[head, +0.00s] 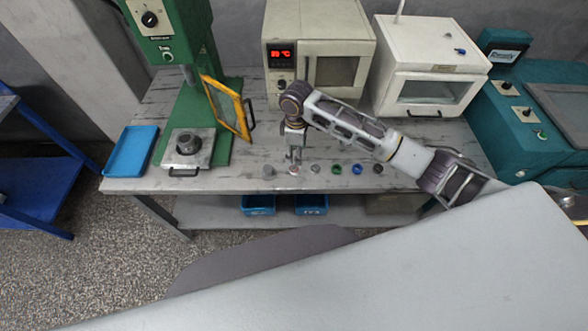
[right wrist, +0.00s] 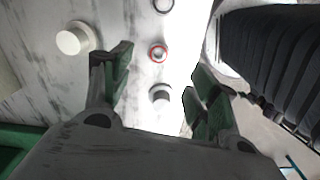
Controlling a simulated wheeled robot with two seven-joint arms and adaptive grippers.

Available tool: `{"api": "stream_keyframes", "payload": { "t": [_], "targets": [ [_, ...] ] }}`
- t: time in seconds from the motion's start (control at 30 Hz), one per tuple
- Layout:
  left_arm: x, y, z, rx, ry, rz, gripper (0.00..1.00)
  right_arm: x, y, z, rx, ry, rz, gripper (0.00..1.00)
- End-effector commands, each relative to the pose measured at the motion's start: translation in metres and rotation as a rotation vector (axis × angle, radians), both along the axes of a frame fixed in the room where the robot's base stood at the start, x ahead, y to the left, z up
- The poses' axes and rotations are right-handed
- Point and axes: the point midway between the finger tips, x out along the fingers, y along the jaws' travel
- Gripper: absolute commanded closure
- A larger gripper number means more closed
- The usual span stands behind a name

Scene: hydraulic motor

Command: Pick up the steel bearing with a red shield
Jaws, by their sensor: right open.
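The steel bearing with a red shield (right wrist: 158,53) is a small ring with a red edge, standing on the bench in the right wrist view. It lies beyond my right gripper (right wrist: 157,75), between the lines of its two fingertips and apart from them. The gripper is open and empty. In the head view my right gripper (head: 295,157) points down just above the bearing (head: 293,171), near the front edge of the bench. The bearing is small there and its red barely shows. My left gripper is not in view.
Other small parts stand in a row: a grey one (head: 268,172), another grey one (head: 315,169), a green ring (head: 337,169) and a blue ring (head: 357,169). A green press (head: 170,70) with a yellow-framed guard (head: 227,106) stands left. Ovens (head: 318,30) line the back.

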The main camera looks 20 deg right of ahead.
Motion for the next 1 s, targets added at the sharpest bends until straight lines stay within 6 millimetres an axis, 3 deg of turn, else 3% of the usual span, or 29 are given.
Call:
{"api": "stream_keyframes", "payload": {
  "t": [0.33, 1.0],
  "targets": [
    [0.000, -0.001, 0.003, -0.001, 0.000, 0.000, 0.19, 0.000, 0.001, -0.041, 0.000, 0.001, 0.000, 0.40],
    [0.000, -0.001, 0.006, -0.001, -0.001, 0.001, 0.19, 0.001, 0.002, -0.055, -0.001, 0.002, 0.000, 0.40]
  ]
}}
